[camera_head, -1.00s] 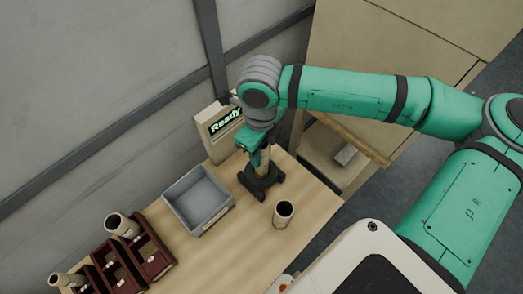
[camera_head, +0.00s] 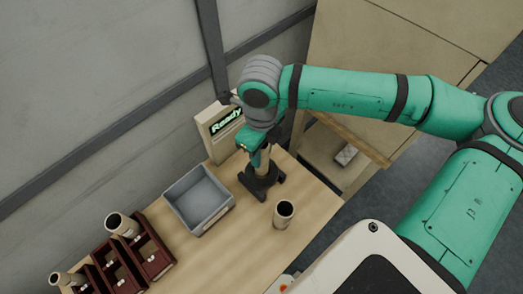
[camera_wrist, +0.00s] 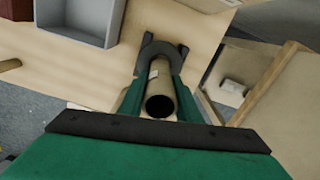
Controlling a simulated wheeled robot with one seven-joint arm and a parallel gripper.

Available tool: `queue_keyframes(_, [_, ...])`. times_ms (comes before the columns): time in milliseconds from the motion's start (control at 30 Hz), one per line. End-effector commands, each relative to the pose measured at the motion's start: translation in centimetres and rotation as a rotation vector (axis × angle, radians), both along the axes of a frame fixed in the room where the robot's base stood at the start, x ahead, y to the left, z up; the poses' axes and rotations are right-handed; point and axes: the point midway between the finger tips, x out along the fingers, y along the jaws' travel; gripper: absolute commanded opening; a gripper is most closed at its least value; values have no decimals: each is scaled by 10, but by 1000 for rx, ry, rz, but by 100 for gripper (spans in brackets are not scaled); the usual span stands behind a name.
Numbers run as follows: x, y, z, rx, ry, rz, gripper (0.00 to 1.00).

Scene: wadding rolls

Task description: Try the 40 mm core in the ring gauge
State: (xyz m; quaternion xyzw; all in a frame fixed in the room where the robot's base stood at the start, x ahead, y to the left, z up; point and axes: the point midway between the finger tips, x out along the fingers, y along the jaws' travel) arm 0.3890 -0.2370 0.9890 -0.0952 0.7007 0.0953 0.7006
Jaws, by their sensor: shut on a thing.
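My gripper (camera_head: 260,157) points down and is shut on a tan tubular core (camera_head: 265,162). In the wrist view the core (camera_wrist: 160,88) is between the two green fingers, with its dark open end toward the camera. The black ring gauge (camera_head: 262,184) is on the table directly under the gripper. The core's lower end meets the gauge; I cannot tell how deep it sits in the ring. The gauge's curved dark rim (camera_wrist: 165,48) also shows in the wrist view, around the core's far end.
A display reading "Ready" (camera_head: 227,125) stands behind the gauge. A grey bin (camera_head: 190,207) is to its left. Another core (camera_head: 283,214) stands upright at the right. Dark red racks (camera_head: 150,258) with cores (camera_head: 122,225) are at the lower left. Bare table (camera_head: 235,245) lies between.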

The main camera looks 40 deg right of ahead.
Motion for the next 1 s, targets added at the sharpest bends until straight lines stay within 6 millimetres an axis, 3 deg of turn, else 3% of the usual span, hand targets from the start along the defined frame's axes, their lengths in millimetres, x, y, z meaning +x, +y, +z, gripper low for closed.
queue_keyframes(1000, [0,1,-10,0,0,2,9])
